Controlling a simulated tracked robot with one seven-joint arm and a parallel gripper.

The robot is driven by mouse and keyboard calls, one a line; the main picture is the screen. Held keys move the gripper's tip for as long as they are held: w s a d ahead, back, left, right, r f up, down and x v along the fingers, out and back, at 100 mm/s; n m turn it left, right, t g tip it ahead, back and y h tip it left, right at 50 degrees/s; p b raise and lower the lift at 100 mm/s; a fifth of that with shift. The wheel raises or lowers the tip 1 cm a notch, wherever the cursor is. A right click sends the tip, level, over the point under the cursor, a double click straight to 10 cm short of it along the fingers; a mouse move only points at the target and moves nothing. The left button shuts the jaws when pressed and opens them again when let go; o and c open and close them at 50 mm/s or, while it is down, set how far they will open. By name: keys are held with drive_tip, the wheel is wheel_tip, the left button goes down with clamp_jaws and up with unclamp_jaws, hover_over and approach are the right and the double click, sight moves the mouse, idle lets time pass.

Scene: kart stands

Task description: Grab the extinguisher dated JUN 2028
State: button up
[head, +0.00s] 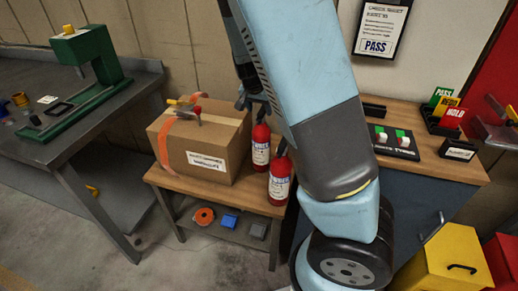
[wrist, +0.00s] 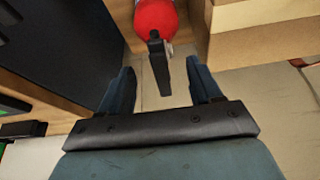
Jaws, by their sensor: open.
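Two red fire extinguishers with white labels and black tops stand on a low wooden bench. The rear extinguisher (head: 261,146) is beside a cardboard box, and the front extinguisher (head: 280,182) is nearer the bench edge, partly beside my arm. Their label dates are too small to read. In the wrist view, my gripper (wrist: 162,88) is open, with two dark fingers apart. One red extinguisher (wrist: 155,18) lies just beyond them, its black handle (wrist: 163,72) pointing into the gap. I cannot tell which extinguisher this is.
The cardboard box (head: 208,148) stands close left of the extinguishers, with tools on top. A blue cabinet with a wooden top (head: 474,178) is right, holding switches and PASS/HOLD signs. A yellow bin (head: 447,265) stands front right. A grey workbench (head: 75,140) is left.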

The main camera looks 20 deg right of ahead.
sight(261, 115)
drive_tip(key=shift+x, duration=2.95)
drive_tip(key=shift+w, duration=0.15)
drive_tip(key=shift+r, duration=0.1)
clamp_jaws()
